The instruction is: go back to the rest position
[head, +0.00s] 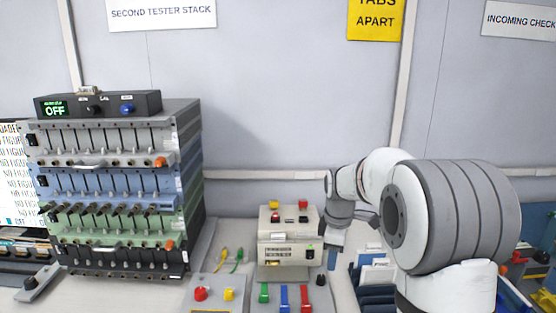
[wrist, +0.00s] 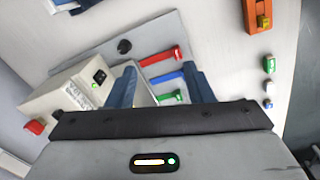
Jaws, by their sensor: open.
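My gripper (wrist: 158,80) is open in the wrist view, its two blue fingers apart with nothing seen between them. In the head view, my gripper (head: 333,258) hangs at the end of my arm, right of a beige instrument box (head: 270,249). That box also shows in the wrist view (wrist: 62,100), left of the fingers. Red, blue and green levers (wrist: 168,77) lie on a grey plate beyond the fingertips. In the head view the same coloured levers (head: 284,297) stand in front of the box. My arm reaches in from the right side.
A tall tester stack (head: 110,190) with a display reading OFF stands at the left. A grey plate with a red knob (head: 200,293) is at the front. Blue bins with cards (head: 373,275) stand right of my gripper, partly behind my arm. An orange item (wrist: 258,15) lies at the upper right.

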